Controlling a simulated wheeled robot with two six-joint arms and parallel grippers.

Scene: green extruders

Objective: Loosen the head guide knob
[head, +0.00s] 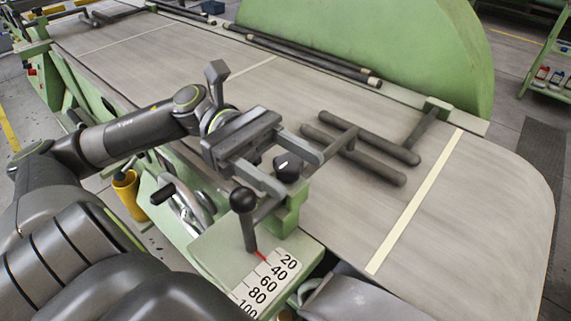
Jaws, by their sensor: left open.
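The head guide knob (288,167) is black and round with a white mark. It sits on a green block (287,212) at the near edge of the machine table. My left gripper (289,172) is open, with one finger on each side of the knob in the head view. I cannot tell whether the fingers touch it. The dark parallel guide bars (362,150) lie over the table just right of the gripper. My right gripper is not in view.
A lever with a black ball (243,200) stands close in front of the knob, beside a numbered scale (268,280). Dark rods (305,56) lie along the far table edge, below a large green guard (380,45). The table surface (470,200) at right is clear.

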